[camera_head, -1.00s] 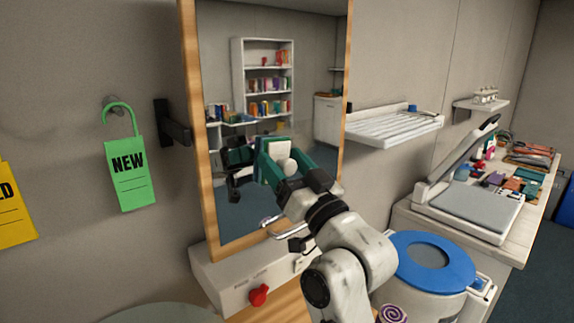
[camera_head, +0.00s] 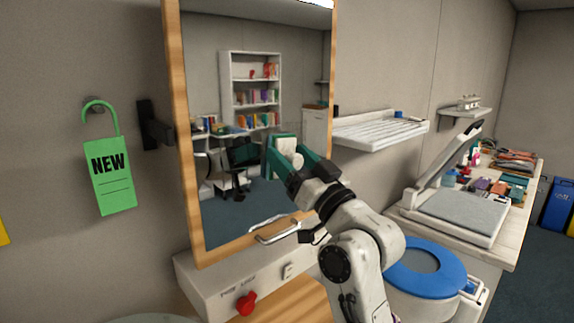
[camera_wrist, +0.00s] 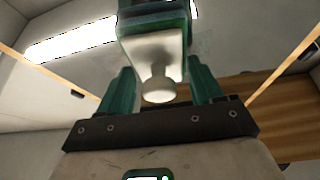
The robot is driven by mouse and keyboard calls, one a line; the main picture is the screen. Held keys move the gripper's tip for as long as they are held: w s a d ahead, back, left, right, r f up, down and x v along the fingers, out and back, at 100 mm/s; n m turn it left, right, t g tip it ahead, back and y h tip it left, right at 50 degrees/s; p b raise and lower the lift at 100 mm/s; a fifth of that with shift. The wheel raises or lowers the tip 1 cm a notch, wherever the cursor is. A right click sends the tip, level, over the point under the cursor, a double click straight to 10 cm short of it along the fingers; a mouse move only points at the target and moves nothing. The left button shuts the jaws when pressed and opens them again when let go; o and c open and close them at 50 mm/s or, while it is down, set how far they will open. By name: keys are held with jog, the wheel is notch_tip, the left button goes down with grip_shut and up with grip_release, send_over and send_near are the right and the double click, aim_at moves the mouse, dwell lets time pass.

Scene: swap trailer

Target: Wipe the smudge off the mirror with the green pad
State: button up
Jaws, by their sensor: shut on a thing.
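The mirror (camera_head: 205,95) stands in a wooden frame on the wall, left of the middle in the head view. My gripper (camera_head: 296,160) is in front of its lower right part. It is shut on the green pad (camera_head: 281,142), gripping its white backing by the knob. In the wrist view the pad's white back and knob (camera_wrist: 157,70) show between the green fingers of my gripper (camera_wrist: 160,84), with the pad's green edge above. I cannot tell whether the pad touches the glass. I cannot make out the smudge clearly.
A white ledge with a red knob (camera_head: 246,302) is below the mirror. A green tag (camera_head: 110,185) hangs at the left. A white rack (camera_head: 380,130) is on the wall to the right.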

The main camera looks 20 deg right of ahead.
jog(key=shift+w+d+f+b, duration=0.1)
jog(key=shift+w+d+b, duration=0.45)
jog(key=shift+d, duration=0.6)
jog(key=shift+w+d+r+b, duration=0.1)
jog(key=shift+w+d+b, duration=0.1)
jog(key=shift+d+b, duration=0.75)
jog(key=shift+w+d+f+b, duration=0.1)
jog(key=shift+w+d+b, duration=0.35)
jog(key=shift+d, duration=0.85)
jog(key=shift+a, duration=0.15)
